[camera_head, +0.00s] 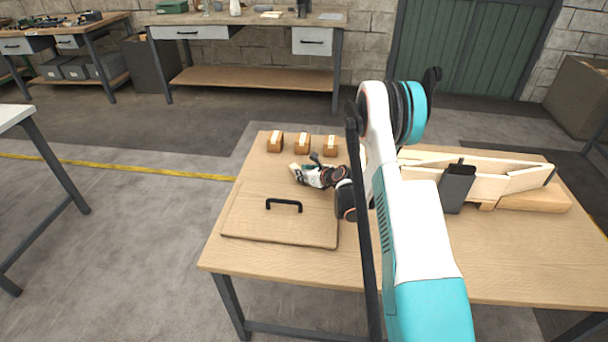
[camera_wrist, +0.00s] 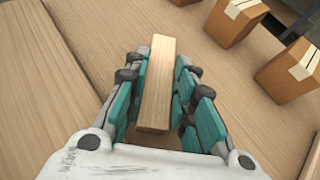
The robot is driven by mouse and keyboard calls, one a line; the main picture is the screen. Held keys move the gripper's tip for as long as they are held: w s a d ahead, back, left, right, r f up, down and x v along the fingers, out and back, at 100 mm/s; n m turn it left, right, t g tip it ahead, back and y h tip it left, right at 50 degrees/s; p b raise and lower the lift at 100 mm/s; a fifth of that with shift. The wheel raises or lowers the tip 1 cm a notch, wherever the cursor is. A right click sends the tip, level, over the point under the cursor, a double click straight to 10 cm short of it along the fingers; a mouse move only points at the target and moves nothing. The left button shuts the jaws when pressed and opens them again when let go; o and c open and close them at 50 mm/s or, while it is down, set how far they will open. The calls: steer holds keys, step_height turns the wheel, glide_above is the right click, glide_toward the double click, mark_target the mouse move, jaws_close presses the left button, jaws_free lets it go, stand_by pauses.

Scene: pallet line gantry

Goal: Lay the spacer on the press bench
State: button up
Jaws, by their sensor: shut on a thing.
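The spacer is a plain, pale wooden bar (camera_wrist: 157,88) between the teal-padded fingers of my gripper (camera_wrist: 160,76) in the wrist view. The gripper is shut on it, and the bar points away from the palm. In the head view my gripper (camera_head: 312,174) is low over the near wooden table (camera_head: 480,265), between the handled board and a row of small blocks. The spacer is mostly hidden there by the fingers. I cannot tell whether it touches the tabletop. No bench is marked as the press bench; I cannot tell which one it is.
A flat board with a black handle (camera_head: 284,204) lies left of my arm. Three brown blocks with pale strips (camera_head: 303,144) stand behind my gripper. A wooden trough-like frame (camera_head: 500,180) is at right. A long workbench (camera_head: 245,18) stands behind; a pale table (camera_head: 14,117) is at left.

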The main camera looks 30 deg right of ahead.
steer(key=shift+f, duration=0.2)
steer(key=o, duration=1)
steer(key=shift+f, duration=0.1)
steer(key=shift+s, duration=0.1)
